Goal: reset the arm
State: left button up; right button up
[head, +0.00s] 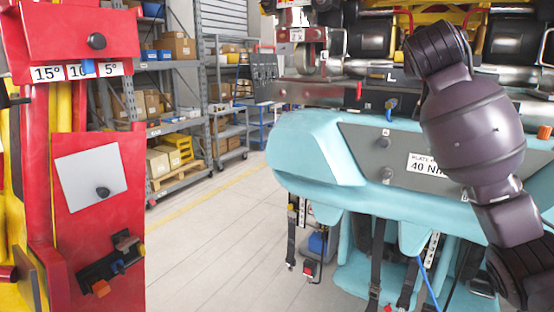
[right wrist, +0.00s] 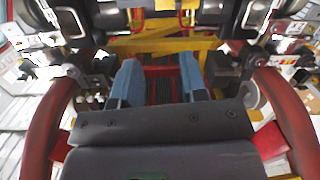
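My right arm (head: 472,130), dark purple-grey, comes in from the lower right in the head view. It reaches up in front of the teal coaster car (head: 310,150) and the track machinery. Its gripper does not show in that view. In the right wrist view my right gripper (right wrist: 160,78) shows two blue-grey fingers standing wide apart. I see nothing held between them; a dark ribbed part and red and yellow framing lie beyond. My left arm and left gripper are in neither view.
A red and yellow post (head: 92,200) with an angle scale (head: 78,72) stands close at left. Shelves with boxes (head: 178,46) are behind. The floor (head: 205,240) between post and car is clear. In the wrist view, curved red tubes (right wrist: 45,125) flank the gripper.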

jog(key=w+a+f+n+t+y, duration=0.2)
jog(key=a+f+n+t+y, duration=0.3)
jog(key=a+f+n+y, duration=0.15)
jog(key=s+a+f+n+y, duration=0.1)
jog(key=s+f+n+y, duration=0.1)
jog(key=f, duration=0.9)
jog(key=s+a+f+n+y, duration=0.1)
jog(key=s+f+n+y, duration=0.15)
jog(key=f, duration=0.95)
jog(key=s+d+f+m+g+h, duration=0.1)
jog(key=s+f+m+g, duration=0.1)
jog(key=s+f, duration=0.9)
jog(key=s+d+f+m+g+h, duration=0.1)
jog(key=s+d+f+g, duration=0.1)
jog(key=s+f, duration=1)
jog(key=s+d+f+m+g+h, duration=0.1)
jog(key=s+f+m+g, duration=0.1)
jog(key=s+f, duration=0.9)
notch_tip(320, 180, down, 4)
jog(key=shift+s+d+m+g, duration=0.15)
jog(key=shift+d+m+g, duration=0.15)
jog(key=shift+g, duration=0.6)
